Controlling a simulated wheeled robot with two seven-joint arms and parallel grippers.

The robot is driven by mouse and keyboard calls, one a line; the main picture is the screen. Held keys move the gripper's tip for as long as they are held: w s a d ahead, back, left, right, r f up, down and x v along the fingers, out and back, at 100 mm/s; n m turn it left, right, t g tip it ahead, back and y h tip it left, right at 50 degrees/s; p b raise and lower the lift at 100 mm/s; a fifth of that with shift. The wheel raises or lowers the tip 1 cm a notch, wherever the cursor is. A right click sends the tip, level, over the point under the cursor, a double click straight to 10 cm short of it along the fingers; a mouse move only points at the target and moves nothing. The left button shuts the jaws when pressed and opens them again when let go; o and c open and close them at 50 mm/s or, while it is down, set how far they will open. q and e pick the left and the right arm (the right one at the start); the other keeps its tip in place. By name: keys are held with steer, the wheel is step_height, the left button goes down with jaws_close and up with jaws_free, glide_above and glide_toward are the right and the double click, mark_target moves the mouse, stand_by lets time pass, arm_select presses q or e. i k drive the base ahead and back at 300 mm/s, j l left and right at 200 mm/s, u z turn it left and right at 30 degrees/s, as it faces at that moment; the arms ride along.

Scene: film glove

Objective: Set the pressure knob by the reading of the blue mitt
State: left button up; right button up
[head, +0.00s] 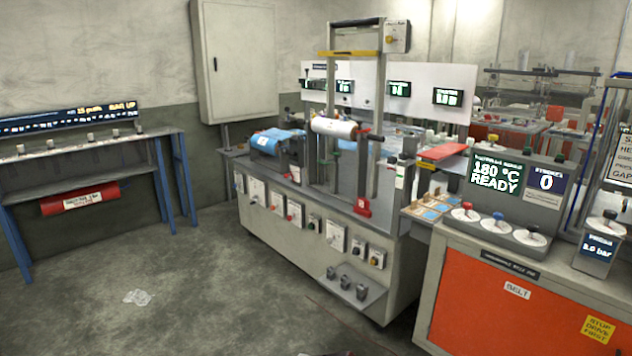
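A small pressure box (597,252) stands at the far right on the orange-fronted cabinet. Its lit display shows a bar value, perhaps "2.0 bar", too blurred to be sure. A dark-topped knob (609,216) on a white dial sits on top of it. No clear mitt shape shows. A blue item with a white label (274,139) lies over a holder on the middle machine; I cannot tell whether it is the blue mitt. Neither of my grippers is in view.
The orange cabinet (470,300) carries red, blue and white-dialled knobs and a screen (497,175) reading "180 °C READY". A white roll (334,127) sits on the middle machine (310,240). A shelf bench (90,150) stands left. The grey floor between is open, with a crumpled clear scrap (137,297).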

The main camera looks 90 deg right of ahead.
mark_target(610, 215)
steer(key=z, duration=4.35)
steer(key=i+l+u, duration=0.35)
steer(key=l, duration=0.3)
steer(key=i+l+u, duration=0.35)
steer(key=l, duration=0.4)
steer(key=i+j, duration=0.05)
